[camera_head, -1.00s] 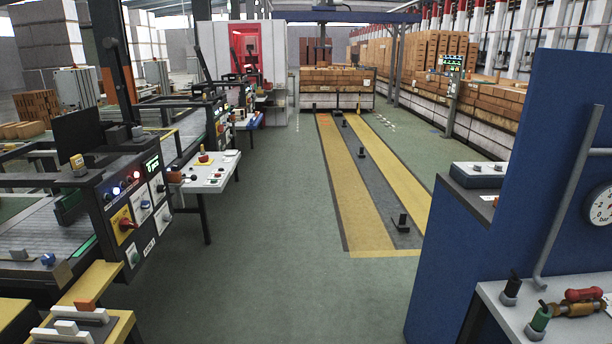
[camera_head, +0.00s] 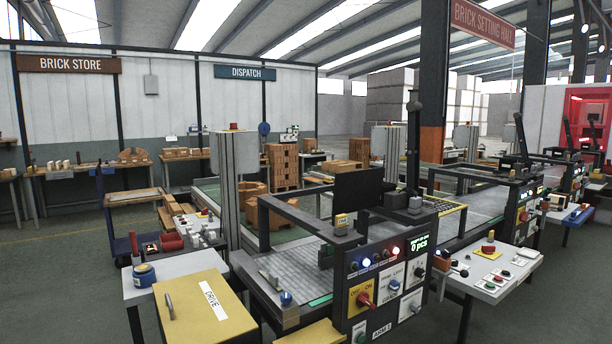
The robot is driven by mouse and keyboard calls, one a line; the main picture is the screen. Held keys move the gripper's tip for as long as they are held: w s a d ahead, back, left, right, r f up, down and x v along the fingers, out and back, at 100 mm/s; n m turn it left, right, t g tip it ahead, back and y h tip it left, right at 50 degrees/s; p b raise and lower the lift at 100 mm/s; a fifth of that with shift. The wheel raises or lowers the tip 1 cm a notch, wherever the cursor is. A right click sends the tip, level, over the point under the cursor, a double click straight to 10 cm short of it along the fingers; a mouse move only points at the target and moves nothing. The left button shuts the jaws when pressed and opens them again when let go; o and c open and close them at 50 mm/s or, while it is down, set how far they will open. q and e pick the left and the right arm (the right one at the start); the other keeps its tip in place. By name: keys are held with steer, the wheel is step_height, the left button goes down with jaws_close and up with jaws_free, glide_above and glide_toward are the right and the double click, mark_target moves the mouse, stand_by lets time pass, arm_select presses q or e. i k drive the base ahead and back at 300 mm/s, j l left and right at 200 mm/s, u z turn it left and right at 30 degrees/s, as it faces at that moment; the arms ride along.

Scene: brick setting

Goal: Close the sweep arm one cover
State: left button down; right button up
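The machine with a panel marked ARM 1 (camera_head: 388,285) stands right of centre in the head view. Its panel has a red-handled switch on a yellow plate, lit buttons and a green display reading 0 pcs. Its dark frame (camera_head: 305,225) stands around a grey slatted bed (camera_head: 312,262). At its left is a flat yellow panel marked DRIVE (camera_head: 200,300), with a dark bar on it. I cannot tell whether this panel is the cover, or whether it is open or shut. Neither of my grippers is in view.
A white side table with buttons (camera_head: 495,270) stands to the right. A small table with a blue round item (camera_head: 145,275) stands at left. Further machines are behind at right. Benches with bricks (camera_head: 90,168) line the back wall. The floor at far left (camera_head: 50,270) is clear.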

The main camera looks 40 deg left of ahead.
mark_target(358, 190)
steer(key=i+l+u, duration=0.2)
steer(key=i+u, duration=0.2)
steer(key=i+l+u, duration=0.25)
steer(key=u, duration=0.15)
steer(key=i+l+u, duration=0.5)
steer(key=l+u, duration=0.25)
